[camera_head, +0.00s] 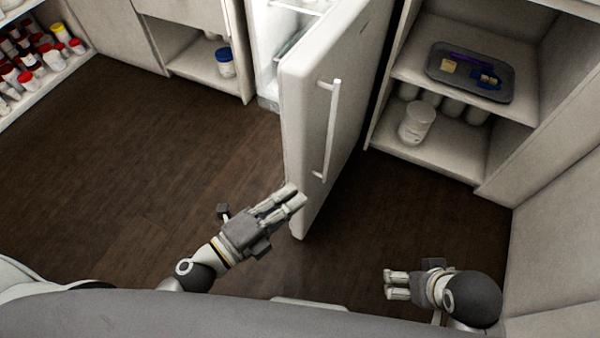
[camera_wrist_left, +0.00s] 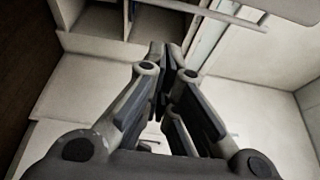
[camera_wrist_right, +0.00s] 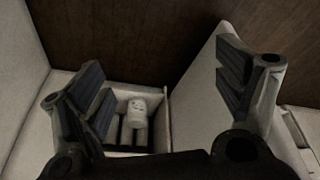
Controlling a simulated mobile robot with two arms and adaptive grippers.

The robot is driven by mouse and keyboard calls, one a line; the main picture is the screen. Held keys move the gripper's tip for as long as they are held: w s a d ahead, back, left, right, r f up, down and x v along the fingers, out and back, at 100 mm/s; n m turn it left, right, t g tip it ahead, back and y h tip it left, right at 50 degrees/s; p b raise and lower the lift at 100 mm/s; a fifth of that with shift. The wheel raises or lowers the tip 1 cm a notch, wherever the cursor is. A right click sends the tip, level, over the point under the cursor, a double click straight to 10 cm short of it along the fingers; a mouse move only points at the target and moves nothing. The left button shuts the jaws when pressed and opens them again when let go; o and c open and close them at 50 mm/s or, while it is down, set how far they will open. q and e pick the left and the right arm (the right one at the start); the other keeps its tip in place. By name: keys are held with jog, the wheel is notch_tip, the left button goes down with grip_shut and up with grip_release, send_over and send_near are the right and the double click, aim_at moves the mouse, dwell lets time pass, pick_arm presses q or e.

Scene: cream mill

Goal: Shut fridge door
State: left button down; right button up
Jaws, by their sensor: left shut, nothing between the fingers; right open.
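The white fridge door (camera_head: 310,100) stands wide open in the head view, swung out toward me, with its long pale vertical handle (camera_head: 331,130) facing right. Part of the fridge interior (camera_head: 264,45) shows to its left. My left gripper (camera_head: 295,197) is shut and empty, its fingertips at the lower left edge of the door; I cannot tell whether they touch it. Its closed fingers show in the left wrist view (camera_wrist_left: 165,55). My right gripper (camera_head: 392,284) is open and empty, low and to the right of the door. Its spread fingers also show in the right wrist view.
Right of the door, an open shelf unit (camera_head: 440,165) holds a grey tray (camera_head: 445,82) with small items and several white containers below. A lower cabinet with a blue-lidded jar (camera_head: 224,62) is left of the fridge. The brown floor (camera_head: 130,150) at left is clear.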

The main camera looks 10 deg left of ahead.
pick_arm(q)
jog(key=w+d+p, duration=0.1)
jog(key=w+d, duration=0.1)
jog(key=w, duration=0.7)
jog(key=shift+d, duration=0.25)
pick_arm(e)
jog(key=shift+x, duration=1)
pick_arm(q)
jog(key=shift+a, duration=0.1)
pick_arm(e)
jog(key=shift+w, duration=0.1)
